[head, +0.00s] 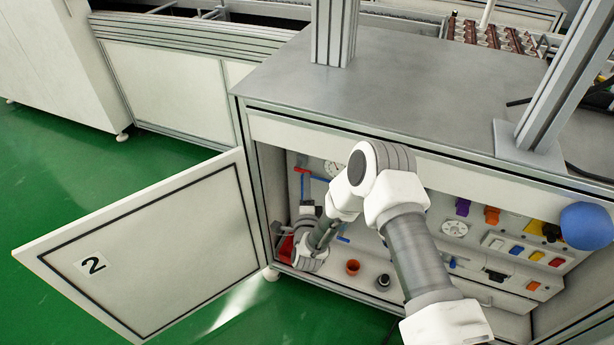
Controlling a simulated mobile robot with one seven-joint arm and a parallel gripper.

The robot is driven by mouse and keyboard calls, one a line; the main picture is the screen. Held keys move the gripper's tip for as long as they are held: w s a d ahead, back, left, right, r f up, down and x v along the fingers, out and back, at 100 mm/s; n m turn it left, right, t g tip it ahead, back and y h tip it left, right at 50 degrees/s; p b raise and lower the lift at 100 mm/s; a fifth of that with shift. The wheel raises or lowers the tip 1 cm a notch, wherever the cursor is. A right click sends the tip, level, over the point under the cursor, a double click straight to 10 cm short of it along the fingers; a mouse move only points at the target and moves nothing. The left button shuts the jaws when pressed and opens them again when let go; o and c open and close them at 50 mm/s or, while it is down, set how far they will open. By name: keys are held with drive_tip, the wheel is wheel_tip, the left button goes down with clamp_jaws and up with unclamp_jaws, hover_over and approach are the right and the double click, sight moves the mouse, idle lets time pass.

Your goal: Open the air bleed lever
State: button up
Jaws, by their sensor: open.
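My arm reaches into the open cabinet under the grey worktop. My gripper (306,256) is at the cabinet's lower left, beside a dark grey round fitting and red parts; its fingertips are small and partly hidden. A red handle (303,170) sits on blue piping at the upper left of the back panel. A small blue handle (343,239) shows just right of my wrist, and another blue handle (452,263) is right of my forearm. I cannot tell which of these is the air bleed lever. My arm hides the middle of the panel.
The cabinet door (150,250), marked 2, stands open to the left. An orange-brown cup (352,267) and a small dark object (383,281) stand on the cabinet floor. Coloured switches (525,251) and a blue ball (586,226) are at right. The green floor at left is clear.

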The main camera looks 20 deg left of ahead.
sight(307, 171)
drive_tip(key=b+x, duration=0.1)
drive_tip(key=x, duration=0.5)
clamp_jaws()
